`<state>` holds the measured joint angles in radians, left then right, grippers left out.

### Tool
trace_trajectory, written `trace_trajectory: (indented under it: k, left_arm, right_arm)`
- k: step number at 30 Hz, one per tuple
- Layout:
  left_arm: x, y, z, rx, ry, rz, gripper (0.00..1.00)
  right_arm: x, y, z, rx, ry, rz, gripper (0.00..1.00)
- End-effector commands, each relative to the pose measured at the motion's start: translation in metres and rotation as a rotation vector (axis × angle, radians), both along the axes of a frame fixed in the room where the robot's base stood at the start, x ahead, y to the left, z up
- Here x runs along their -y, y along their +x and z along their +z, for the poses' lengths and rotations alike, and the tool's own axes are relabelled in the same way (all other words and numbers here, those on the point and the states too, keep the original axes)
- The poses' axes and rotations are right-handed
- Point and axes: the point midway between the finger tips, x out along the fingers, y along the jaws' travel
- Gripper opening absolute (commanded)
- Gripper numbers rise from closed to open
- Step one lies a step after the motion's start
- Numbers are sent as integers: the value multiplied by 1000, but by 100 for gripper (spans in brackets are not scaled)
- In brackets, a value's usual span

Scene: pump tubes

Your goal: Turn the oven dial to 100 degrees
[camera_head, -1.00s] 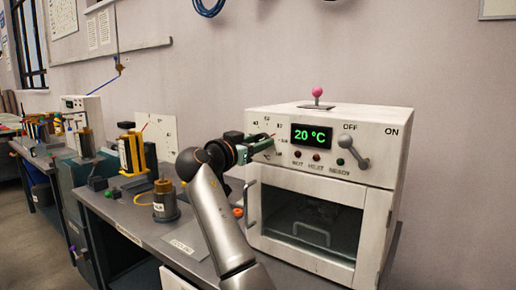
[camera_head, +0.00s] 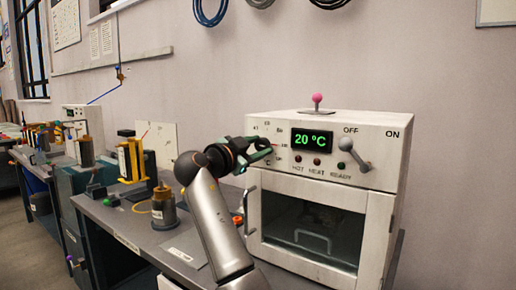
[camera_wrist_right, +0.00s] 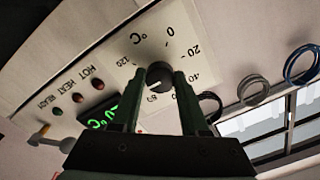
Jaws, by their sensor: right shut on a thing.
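The white oven (camera_head: 375,205) stands on the bench, and its green display (camera_head: 312,139) reads 20 °C. The dial (camera_wrist_right: 158,70) is a dark round knob on a white scale plate (camera_wrist_right: 188,42); 0, 20, 40, 80 and 120 are legible around it. My right gripper (camera_head: 268,147) is at the oven's upper left front and hides most of the dial in the head view. In the right wrist view its two fingers (camera_wrist_right: 160,82) are shut on the dial, one on each side. The dial's pointer cannot be made out. My left gripper is not in view.
A grey ON/OFF lever (camera_head: 354,152) and small lamps (camera_head: 317,161) are right of the dial. The oven door (camera_head: 366,225) is closed, with its handle (camera_head: 247,212) at the left. Bench equipment (camera_head: 133,160) stands left of my right arm.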

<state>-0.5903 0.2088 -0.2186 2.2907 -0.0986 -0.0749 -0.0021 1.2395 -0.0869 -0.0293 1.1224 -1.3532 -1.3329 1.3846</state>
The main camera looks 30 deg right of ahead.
Motion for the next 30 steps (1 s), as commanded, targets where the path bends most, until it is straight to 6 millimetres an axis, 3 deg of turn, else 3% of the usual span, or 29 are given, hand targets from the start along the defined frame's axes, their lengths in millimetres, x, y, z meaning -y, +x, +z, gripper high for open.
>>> trace_trajectory:
  k: [10, 11, 18, 26, 30]
  left_arm:
    - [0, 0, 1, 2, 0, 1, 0]
    - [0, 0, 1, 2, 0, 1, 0]
    - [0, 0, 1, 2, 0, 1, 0]
    - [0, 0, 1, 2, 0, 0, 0]
    - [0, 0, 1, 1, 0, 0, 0]
  right_arm:
    - [0, 0, -2, -3, 4, 1, 0]
    - [0, 0, -2, -3, 4, 1, 48]
    - [0, 0, -1, -2, 2, 0, 74]
    - [-1, 0, 0, 0, 1, 1, 74]
    - [-13, -4, -1, -1, 0, 3, 74]
